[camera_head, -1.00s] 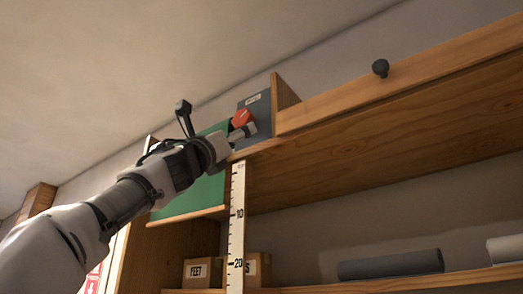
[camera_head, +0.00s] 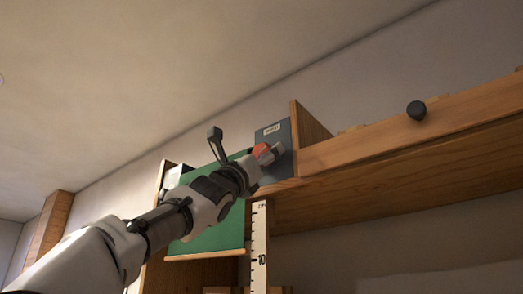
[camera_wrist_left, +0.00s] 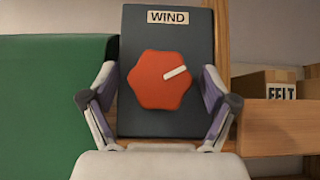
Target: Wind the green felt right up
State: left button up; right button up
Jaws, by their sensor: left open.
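The green felt (camera_head: 222,228) hangs as a flat sheet at the left end of the wooden shelf unit, with a wooden bar along its lower edge. It also fills the left side of the left wrist view (camera_wrist_left: 45,110). A dark panel labelled WIND (camera_wrist_left: 135,60) carries a red six-lobed knob (camera_wrist_left: 158,82) with a white pointer mark aimed up and right. In the head view the knob (camera_head: 260,151) is partly hidden by my left gripper (camera_head: 275,153). My left gripper is open, its fingers (camera_wrist_left: 160,100) on either side of the knob; contact cannot be told. My right gripper is not in view.
A vertical ruler (camera_head: 259,250) hangs just right of the felt. A wooden board (camera_head: 405,135) with a dark round peg (camera_head: 416,110) runs to the right.

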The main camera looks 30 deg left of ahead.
pick_arm(q)
jog(key=shift+w+f, duration=0.1)
jog(key=shift+w, duration=0.1)
jog(key=c, duration=1.2)
jog(key=shift+o, duration=0.2)
